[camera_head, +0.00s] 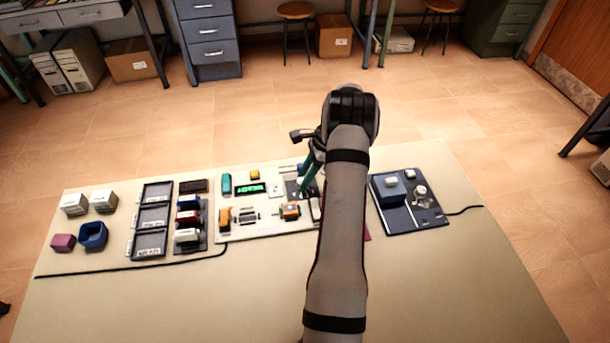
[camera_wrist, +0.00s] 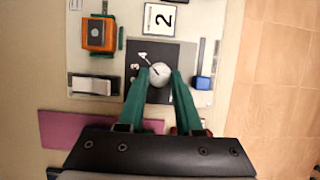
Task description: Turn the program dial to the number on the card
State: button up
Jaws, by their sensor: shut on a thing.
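The program dial (camera_wrist: 159,72) is a round pale knob on a black plate (camera_wrist: 172,50) in the wrist view. My gripper (camera_wrist: 160,76) has its two green fingers shut on the dial, one on each side. A pale pointer mark shows at the dial's upper left, beside small marks too small to read. The white card (camera_wrist: 159,18) with a black "2" lies just above the plate. In the head view the fingers (camera_head: 307,184) reach down to the black plate; my arm hides part of this area, and the dial cannot be made out.
On the white panel stand an orange block (camera_wrist: 98,33), a white rocker (camera_wrist: 94,84) and a blue slider (camera_wrist: 203,83). A lit green display (camera_head: 251,188) is left of the card. A dark blue board (camera_head: 412,217) lies right of my arm. The table's front is clear.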

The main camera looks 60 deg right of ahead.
grip_shut()
jog(key=n+g, duration=0.1)
jog(key=n, duration=0.2)
jog(key=n+g+y, duration=0.1)
jog(key=n, duration=0.1)
jog(key=shift+w+d+n, duration=0.15)
jog(key=shift+w+n, duration=0.05)
jog(key=shift+n, duration=0.2)
jog(key=n+g, duration=0.1)
jog(key=n, duration=0.2)
jog(key=n+g, duration=0.1)
jog(key=n, duration=0.1)
jog(key=shift+w+n, duration=0.2)
jog(key=shift+n, duration=0.2)
jog(key=o, duration=1)
grip_release()
